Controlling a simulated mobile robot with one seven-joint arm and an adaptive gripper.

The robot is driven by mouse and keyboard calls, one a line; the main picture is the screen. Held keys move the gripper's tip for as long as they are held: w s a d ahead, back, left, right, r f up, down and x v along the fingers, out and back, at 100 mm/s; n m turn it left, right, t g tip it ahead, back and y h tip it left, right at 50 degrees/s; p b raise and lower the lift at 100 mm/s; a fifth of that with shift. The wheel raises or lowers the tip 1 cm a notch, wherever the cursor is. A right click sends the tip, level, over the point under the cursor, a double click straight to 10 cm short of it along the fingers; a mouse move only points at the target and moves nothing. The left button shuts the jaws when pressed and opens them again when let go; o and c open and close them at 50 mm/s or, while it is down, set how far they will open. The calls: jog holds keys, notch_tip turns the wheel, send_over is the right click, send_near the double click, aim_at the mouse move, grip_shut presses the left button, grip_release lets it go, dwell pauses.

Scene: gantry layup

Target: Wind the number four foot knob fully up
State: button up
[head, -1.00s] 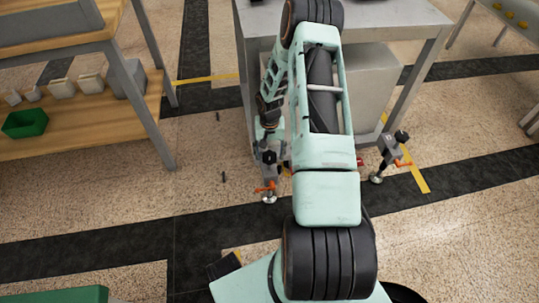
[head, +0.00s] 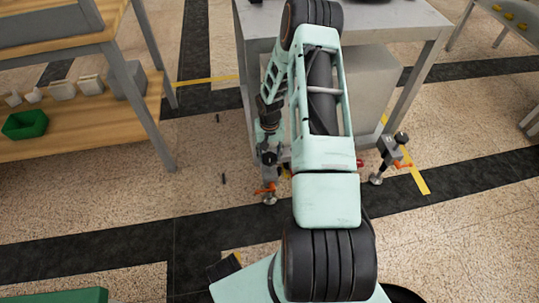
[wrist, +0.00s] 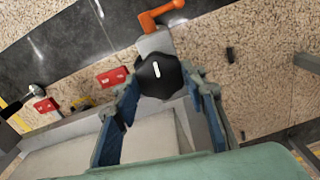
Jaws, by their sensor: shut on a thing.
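The black foot knob (wrist: 161,75), with a white mark on its top, sits on a grey foot bracket (wrist: 155,43) with an orange lever (wrist: 160,14). My gripper (wrist: 163,84) has its two fingers on either side of the knob and is shut on it. In the head view the same foot, with its orange lever (head: 265,189), stands by the workbench's left front leg. My gripper reaches it from above there, and my arm hides part of it. No number is readable on the foot.
A second foot with a dark knob (head: 401,138) and orange lever stands at the right of the grey workbench (head: 385,14). A wooden shelf unit (head: 110,118) stands at the left. Red parts (wrist: 112,76) show near the bench base.

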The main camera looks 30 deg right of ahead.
jog(key=n, duration=0.5)
jog(key=shift+n, duration=0.3)
jog(key=shift+n+p, duration=0.4)
jog(key=shift+n, duration=1.9)
jog(key=o, duration=1.2)
jog(key=shift+c, duration=0.2)
notch_tip(320, 180, up, 12)
